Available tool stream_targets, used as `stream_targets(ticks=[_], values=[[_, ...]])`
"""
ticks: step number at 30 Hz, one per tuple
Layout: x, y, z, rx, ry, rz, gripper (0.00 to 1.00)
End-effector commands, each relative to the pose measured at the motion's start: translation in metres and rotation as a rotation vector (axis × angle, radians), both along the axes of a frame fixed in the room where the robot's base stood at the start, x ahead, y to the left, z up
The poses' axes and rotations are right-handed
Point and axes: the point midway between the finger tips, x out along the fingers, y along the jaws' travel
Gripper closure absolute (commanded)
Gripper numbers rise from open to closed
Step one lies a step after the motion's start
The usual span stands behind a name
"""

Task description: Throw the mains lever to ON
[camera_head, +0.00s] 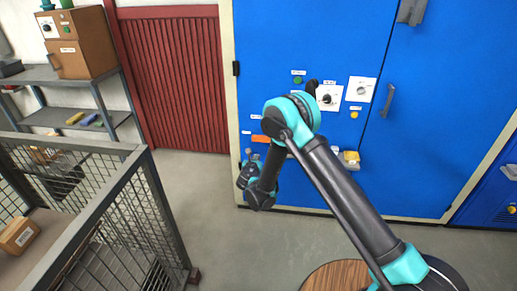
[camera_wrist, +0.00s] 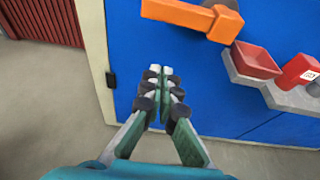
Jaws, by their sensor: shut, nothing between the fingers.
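An orange lever (camera_head: 260,138) shows on the blue cabinet front, partly hidden behind my arm. In the wrist view the orange lever (camera_wrist: 185,13) lies nearly level across the top, with a thicker block at its right end. Its printed labels are too small to read. My gripper (camera_wrist: 160,72) is shut and empty, in front of the blue panel. In the wrist view it sits below the lever, apart from it. In the head view my gripper (camera_head: 247,176) is small and dark, left of my arm and below the lever.
The blue cabinet (camera_head: 290,30) carries white knob panels (camera_head: 361,89). A mesh cage (camera_head: 115,215) stands at left; the floor between is clear.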

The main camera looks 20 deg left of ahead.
Motion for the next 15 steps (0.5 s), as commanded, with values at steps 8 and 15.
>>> stream_targets(ticks=[8, 15], values=[[0.030, 0.006, -0.011, 0.001, 0.000, -0.003, 1.00], [0.071, 0.016, -0.026, 0.002, 0.001, -0.003, 1.00]])
